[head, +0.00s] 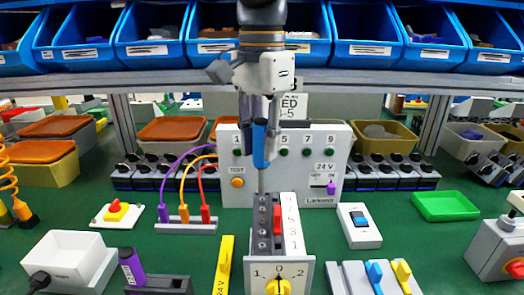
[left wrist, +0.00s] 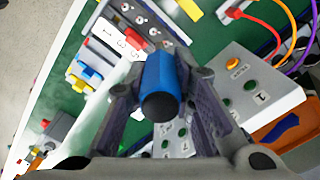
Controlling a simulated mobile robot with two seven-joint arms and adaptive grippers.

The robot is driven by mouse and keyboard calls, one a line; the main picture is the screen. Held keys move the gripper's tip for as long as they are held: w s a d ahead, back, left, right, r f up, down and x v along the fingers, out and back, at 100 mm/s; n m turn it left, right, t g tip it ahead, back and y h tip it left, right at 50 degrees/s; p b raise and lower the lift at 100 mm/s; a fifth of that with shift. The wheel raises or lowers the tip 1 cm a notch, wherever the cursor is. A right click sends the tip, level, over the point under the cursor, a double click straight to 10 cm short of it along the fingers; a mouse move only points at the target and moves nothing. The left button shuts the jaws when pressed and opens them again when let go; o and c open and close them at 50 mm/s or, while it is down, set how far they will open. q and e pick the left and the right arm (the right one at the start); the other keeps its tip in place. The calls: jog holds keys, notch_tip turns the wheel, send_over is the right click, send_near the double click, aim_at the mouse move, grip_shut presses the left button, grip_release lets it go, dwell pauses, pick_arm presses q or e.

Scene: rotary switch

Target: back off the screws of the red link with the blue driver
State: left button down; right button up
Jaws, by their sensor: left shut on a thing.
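My left gripper (head: 260,122) is shut on the blue driver (head: 263,148) and holds it upright, tip down. The driver's blue handle also shows end-on between the fingers in the left wrist view (left wrist: 163,75). Its grey shaft reaches down to the far end of the grey terminal block (head: 263,238), which has a row of screws. I cannot tell whether the tip sits in a screw. The red link (head: 277,220) lies along the block beside the screws, near the numbers 7, 5, 3, 1; it also shows in the left wrist view (left wrist: 131,38). My right gripper is out of view.
The rotary switch box with its yellow knob (head: 278,286) stands in front of the block. A white test panel (head: 330,170) stands close behind.

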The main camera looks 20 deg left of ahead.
aim_at(263, 169)
pick_arm(q)
jog(key=f, duration=0.1)
jog(key=s+f, duration=0.1)
jog(key=f, duration=0.1)
jog(key=shift+s+d+f, duration=0.2)
jog(key=shift+d+f, duration=0.05)
jog(key=shift+f, duration=0.15)
jog(key=m, duration=0.5)
jog(key=shift+f, duration=0.4)
jog(key=m, duration=1.9)
jog(key=shift+m, duration=0.3)
jog(key=m, duration=0.4)
jog(key=shift+f+b, duration=0.1)
jog(key=shift+b, duration=0.2)
jog(key=m, duration=0.3)
jog(key=shift+m, duration=0.3)
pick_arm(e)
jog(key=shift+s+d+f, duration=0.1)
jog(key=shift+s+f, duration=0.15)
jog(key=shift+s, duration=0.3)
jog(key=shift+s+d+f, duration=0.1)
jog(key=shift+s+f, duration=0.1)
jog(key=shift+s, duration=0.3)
